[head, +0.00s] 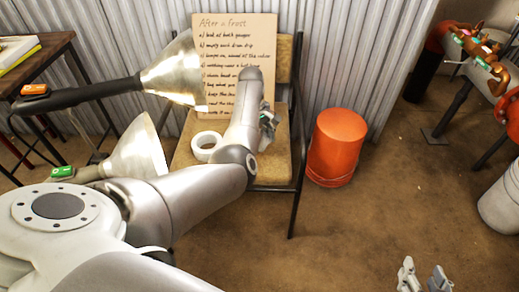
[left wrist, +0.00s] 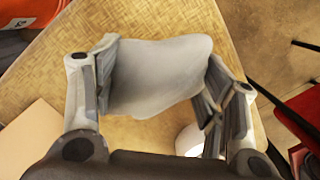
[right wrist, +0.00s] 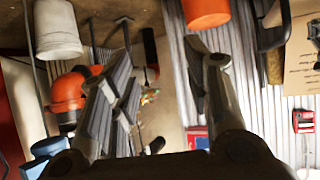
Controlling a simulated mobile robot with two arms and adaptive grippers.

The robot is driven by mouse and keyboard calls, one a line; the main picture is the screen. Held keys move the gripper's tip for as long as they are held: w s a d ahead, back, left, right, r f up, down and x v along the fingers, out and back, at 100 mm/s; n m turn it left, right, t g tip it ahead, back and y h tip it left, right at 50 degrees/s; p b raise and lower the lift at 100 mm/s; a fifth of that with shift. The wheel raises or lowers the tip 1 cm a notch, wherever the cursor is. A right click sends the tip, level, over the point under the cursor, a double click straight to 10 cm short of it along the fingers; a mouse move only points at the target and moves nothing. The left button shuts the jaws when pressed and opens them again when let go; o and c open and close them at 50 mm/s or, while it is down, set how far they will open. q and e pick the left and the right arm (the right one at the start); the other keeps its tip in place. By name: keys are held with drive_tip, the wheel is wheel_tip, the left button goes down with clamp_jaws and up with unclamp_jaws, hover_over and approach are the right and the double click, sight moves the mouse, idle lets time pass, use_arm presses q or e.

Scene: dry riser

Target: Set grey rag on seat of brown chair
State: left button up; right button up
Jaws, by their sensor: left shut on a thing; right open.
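The brown chair stands against the corrugated wall, and its tan seat (head: 272,168) is partly hidden by my left arm in the head view. The seat (left wrist: 150,45) fills much of the left wrist view. My left gripper (head: 268,122) is over the seat. In the left wrist view its fingers (left wrist: 158,85) are shut on the grey rag (left wrist: 158,75), which spans between them. I cannot tell whether the rag touches the seat. In the head view the rag is mostly hidden by the arm. My right gripper (head: 423,278) is open and empty over the floor, at the bottom right.
A white tape roll (head: 198,152) lies on the seat's left side. A lettered board (head: 225,35) leans on the chair back. An orange bucket (head: 337,145) stands right of the chair. Two lamp cones (head: 137,152) stand left. The floor at right centre (head: 370,220) is clear.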

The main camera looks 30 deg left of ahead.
use_arm(q)
drive_tip(key=shift+w+a+f+b, duration=0.2)
drive_tip(key=shift+w+f+b, duration=0.2)
drive_tip(key=shift+f, duration=0.15)
wheel_tip(320, 180, down, 3)
drive_tip(key=shift+w+a+f+b, duration=0.1)
drive_tip(key=shift+w+f+b, duration=0.1)
drive_tip(key=shift+b, duration=0.9)
use_arm(e)
drive_tip(key=w+a+r+t+y, duration=0.1)
drive_tip(key=w+r+t, duration=0.1)
drive_tip(key=r+t, duration=0.2)
drive_tip(key=w+a+r+t+y, duration=0.1)
drive_tip(key=r+t, duration=0.3)
drive_tip(key=r, duration=0.6)
drive_tip(key=shift+w+a+r+t+y, duration=0.15)
drive_tip(key=shift+w+a+t+y, duration=0.25)
drive_tip(key=shift+a, duration=0.1)
use_arm(q)
drive_tip(key=shift+f, duration=0.2)
drive_tip(key=o, duration=1)
use_arm(e)
drive_tip(key=shift+r, duration=0.15)
use_arm(q)
drive_tip(key=shift+r, duration=0.1)
